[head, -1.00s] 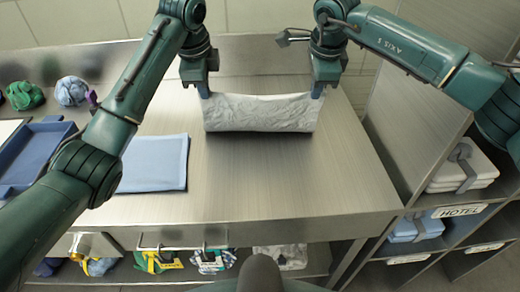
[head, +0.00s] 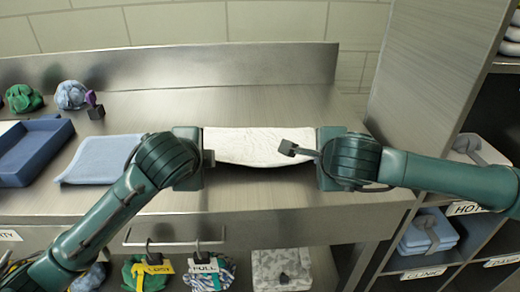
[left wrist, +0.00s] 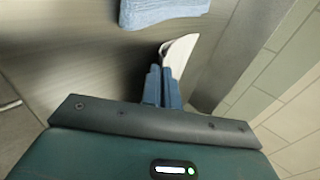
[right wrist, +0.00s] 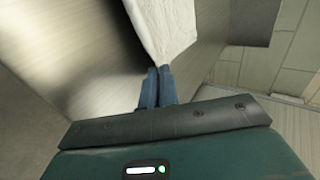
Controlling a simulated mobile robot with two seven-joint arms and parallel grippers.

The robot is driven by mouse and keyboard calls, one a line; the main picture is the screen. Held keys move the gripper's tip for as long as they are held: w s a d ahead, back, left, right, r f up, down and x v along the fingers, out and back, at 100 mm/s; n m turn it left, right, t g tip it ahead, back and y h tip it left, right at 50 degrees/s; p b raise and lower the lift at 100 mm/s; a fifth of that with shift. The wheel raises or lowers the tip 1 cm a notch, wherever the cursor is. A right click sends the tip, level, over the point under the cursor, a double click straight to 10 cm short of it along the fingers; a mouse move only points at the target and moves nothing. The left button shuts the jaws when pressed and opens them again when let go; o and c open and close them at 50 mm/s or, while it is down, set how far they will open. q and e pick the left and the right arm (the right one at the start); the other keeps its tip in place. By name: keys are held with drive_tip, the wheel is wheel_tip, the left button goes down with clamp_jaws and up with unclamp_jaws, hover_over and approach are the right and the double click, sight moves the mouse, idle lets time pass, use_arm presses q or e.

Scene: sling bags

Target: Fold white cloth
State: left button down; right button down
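The white cloth (head: 258,145) is a wide strip over the metal table, stretched between my two grippers. Its near edge sags a little, with a dark shadow under it. My left gripper (left wrist: 161,75) is at the cloth's left end, fingers shut with a cloth edge (left wrist: 178,52) at their tips. My right gripper (right wrist: 157,74) is at the right end, fingers shut at the cloth (right wrist: 164,25). In the head view the gripper bodies hide both sets of fingertips. I cannot tell how much of the cloth touches the table.
A folded blue cloth (head: 100,160) lies left on the table (head: 255,103), near a blue tray (head: 28,158). Green (head: 23,98) and grey-blue (head: 72,95) bundles are at the back left. A shelf unit (head: 425,85) stands at the right. The table behind the white cloth is clear.

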use_arm(q)
drive_tip(key=shift+s+f+t, duration=0.3)
drive_tip(key=shift+s+f, duration=0.1)
use_arm(e)
drive_tip(key=shift+s+f+t, duration=0.3)
drive_tip(key=shift+s+f, duration=0.1)
use_arm(q)
drive_tip(key=c, duration=1.3)
unclamp_jaws()
use_arm(e)
drive_tip(key=c, duration=1.3)
unclamp_jaws()
use_arm(q)
drive_tip(key=s+r, duration=0.2)
drive_tip(key=r, duration=0.1)
drive_tip(key=s+r, duration=0.2)
drive_tip(key=r, duration=0.1)
drive_tip(key=s+r, duration=0.2)
drive_tip(key=r, duration=0.1)
use_arm(e)
drive_tip(key=s+r, duration=0.2)
drive_tip(key=r, duration=0.1)
drive_tip(key=s+r, duration=0.2)
drive_tip(key=r, duration=0.1)
drive_tip(key=s+r, duration=0.2)
drive_tip(key=r, duration=0.1)
